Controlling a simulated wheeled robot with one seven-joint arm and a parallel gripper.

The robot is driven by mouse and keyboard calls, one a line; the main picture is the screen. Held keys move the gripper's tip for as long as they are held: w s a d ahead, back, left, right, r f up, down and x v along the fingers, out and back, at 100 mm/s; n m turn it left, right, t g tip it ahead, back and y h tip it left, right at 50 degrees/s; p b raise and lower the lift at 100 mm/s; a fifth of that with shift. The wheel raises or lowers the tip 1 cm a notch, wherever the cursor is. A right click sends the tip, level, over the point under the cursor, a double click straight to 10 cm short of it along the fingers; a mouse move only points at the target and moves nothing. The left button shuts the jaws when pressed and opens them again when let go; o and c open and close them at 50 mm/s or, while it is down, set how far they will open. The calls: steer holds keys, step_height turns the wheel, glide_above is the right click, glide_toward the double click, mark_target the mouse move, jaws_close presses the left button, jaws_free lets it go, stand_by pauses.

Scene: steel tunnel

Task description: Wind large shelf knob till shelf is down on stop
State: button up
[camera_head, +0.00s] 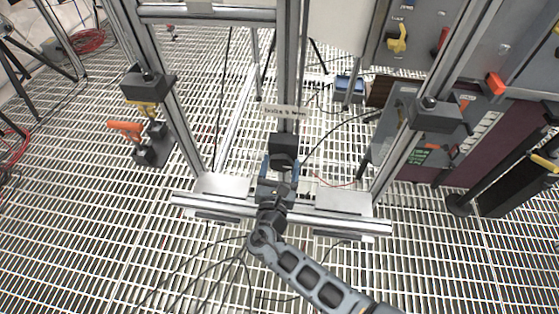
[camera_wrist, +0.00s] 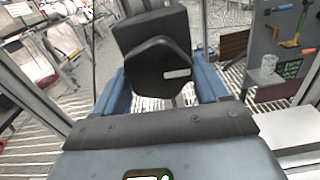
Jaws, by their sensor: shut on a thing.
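The large shelf knob (camera_head: 284,148) is a dark, angular block on the middle upright of the metal frame. In the wrist view the black knob (camera_wrist: 158,62) fills the upper middle, with a small pale mark on its face. My gripper (camera_head: 280,170) has blue fingers, one on each side of the knob, and is shut on it; the fingers also show in the wrist view (camera_wrist: 160,88). The shelf seems to be the pair of pale plates (camera_head: 343,196) beside the knob, low on the frame, by a silver crossbar (camera_head: 213,204). I cannot make out a stop under it.
A paper label (camera_head: 286,111) hangs above the knob. Black blocks sit on the left post (camera_head: 148,84) and right post (camera_head: 437,116). An orange-handled clamp (camera_head: 126,129) is at left. A grey tool panel (camera_head: 440,60) stands at right. Cables lie on the grated floor.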

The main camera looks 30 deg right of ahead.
steer(key=n+p, duration=0.1)
steer(key=n, duration=0.1)
steer(key=n+p, duration=0.2)
steer(key=shift+s+d+r+n, duration=0.1)
steer(key=shift+d+r+n, duration=0.05)
steer(key=shift+n, duration=0.15)
steer(key=shift+s+d+n+p, duration=0.15)
steer(key=shift+n+p, duration=0.9)
steer(key=shift+n, duration=0.85)
steer(key=o, duration=1)
steer(key=shift+c, duration=0.2)
steer(key=v, duration=0.7)
steer(key=shift+s+a, duration=0.25)
steer(key=shift+s, duration=0.05)
